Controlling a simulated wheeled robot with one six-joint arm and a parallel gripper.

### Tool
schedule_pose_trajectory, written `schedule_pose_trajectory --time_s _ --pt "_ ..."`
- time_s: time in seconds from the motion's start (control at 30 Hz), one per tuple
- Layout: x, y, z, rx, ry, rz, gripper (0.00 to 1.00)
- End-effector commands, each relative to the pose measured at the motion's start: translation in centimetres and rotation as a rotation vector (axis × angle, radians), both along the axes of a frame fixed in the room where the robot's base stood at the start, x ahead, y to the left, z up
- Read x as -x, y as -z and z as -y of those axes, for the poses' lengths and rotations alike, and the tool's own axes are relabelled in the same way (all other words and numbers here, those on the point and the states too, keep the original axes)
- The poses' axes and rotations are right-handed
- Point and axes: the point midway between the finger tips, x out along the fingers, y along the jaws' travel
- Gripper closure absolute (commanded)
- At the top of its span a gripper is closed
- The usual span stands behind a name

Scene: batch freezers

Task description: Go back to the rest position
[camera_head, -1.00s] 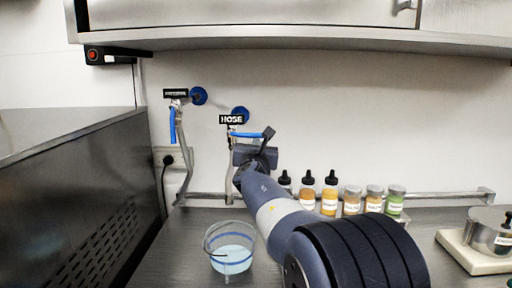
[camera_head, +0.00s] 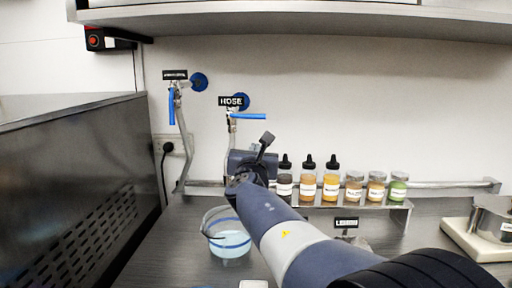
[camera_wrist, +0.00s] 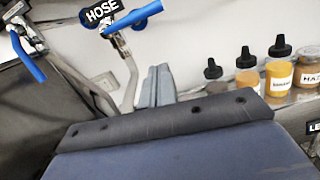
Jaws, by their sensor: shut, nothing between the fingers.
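My gripper (camera_wrist: 157,86) shows in the wrist view with its two grey fingers together and nothing between them. In the head view my gripper (camera_head: 266,141) is above the counter, in front of the wall and just below the hose valve. The hose valve (camera_head: 248,116) has a blue lever pointing right, and it also shows in the wrist view (camera_wrist: 133,19). The gripper looks apart from the lever. My arm reaches in from the lower right of the head view.
A clear bucket (camera_head: 228,246) with pale blue liquid stands on the counter left of my arm. Squeeze bottles (camera_head: 308,184) and jars (camera_head: 376,190) stand on a small rack at right. A pot on a scale (camera_head: 480,238) is far right. A dark metal machine (camera_head: 75,190) is at left.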

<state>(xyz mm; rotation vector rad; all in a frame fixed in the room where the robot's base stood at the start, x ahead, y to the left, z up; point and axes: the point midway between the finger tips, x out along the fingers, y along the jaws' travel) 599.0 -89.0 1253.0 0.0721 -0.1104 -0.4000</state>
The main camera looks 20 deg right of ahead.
Motion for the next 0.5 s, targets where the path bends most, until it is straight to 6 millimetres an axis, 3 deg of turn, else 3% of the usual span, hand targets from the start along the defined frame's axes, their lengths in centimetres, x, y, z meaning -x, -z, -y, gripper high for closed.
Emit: schedule_pose_trajectory --time_s 0.2,0.5 --pt "2.1 0.2 -0.9 0.0 0.0 0.0 1.0" --pt "2.5 0.3 -1.1 0.0 0.0 -0.001 1.0"
